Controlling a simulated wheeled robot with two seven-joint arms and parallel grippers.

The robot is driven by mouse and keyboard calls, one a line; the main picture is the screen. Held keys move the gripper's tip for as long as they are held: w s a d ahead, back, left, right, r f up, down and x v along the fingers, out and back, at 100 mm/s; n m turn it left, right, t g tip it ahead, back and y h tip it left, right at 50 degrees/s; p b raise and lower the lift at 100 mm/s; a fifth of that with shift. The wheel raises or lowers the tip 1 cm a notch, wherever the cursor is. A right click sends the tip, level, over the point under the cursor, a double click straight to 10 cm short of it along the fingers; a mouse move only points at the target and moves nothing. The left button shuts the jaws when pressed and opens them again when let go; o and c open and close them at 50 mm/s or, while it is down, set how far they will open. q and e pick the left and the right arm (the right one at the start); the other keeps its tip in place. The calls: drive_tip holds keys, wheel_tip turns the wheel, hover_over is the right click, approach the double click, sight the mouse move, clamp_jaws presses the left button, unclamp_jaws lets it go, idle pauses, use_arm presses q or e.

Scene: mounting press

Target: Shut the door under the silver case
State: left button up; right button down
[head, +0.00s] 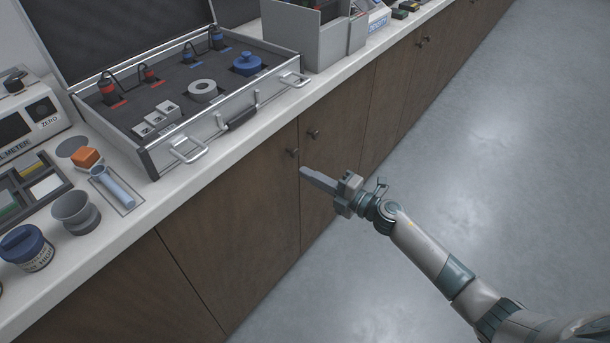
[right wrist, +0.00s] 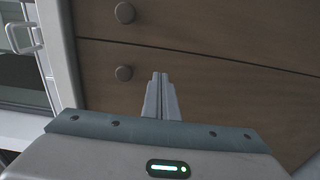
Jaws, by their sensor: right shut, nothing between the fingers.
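The silver case (head: 215,122) lies open on the counter, its lid raised at the back. Below it is a brown wooden door (head: 235,215) with a round dark knob (head: 292,152) near its right edge. The door looks flush with its neighbour, or nearly so; a small gap cannot be ruled out. My right gripper (head: 305,173) is shut and empty, in front of the seam, below and right of the knob. In the right wrist view its fingertips (right wrist: 160,76) point at the door front beside the knob (right wrist: 123,73); contact cannot be told. My left gripper is not in view.
A neighbouring door (head: 335,160) with its own knob (head: 313,134) adjoins on the right. The white counter edge (head: 190,190) overhangs the doors. A grey box (head: 315,35), cup (head: 75,211) and blue-lidded jar (head: 27,247) stand on top. The grey floor (head: 490,170) is clear.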

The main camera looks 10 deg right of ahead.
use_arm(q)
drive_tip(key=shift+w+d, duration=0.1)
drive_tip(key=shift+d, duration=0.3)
use_arm(e)
drive_tip(key=v, duration=1)
drive_tip(key=shift+s, duration=0.15)
